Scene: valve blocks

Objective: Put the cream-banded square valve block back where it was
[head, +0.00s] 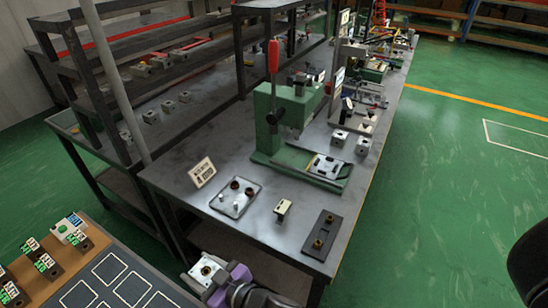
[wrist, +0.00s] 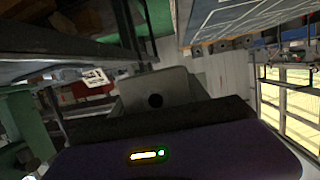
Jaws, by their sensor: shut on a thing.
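My gripper (head: 216,279), purple and dark, is at the bottom centre of the head view, in front of the workbench's near edge. It is shut on a pale silver square valve block (head: 205,267), held off any surface. The block shows a dark round hole in its face, and the hole also shows in the wrist view, where the block (wrist: 160,84) stands up grey beyond the dark fingers. I cannot make out a cream band on it. A dark panel (head: 88,264) with white square outlines lies to the left of my gripper.
Several small blocks with green labels (head: 45,263) stand on the panel's brown strip. The workbench (head: 255,240) holds a plate with round parts (head: 236,197), a small cream-topped block (head: 283,208), a dark plate with two brass fittings (head: 321,232) and a green press (head: 268,120). Green floor is clear at right.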

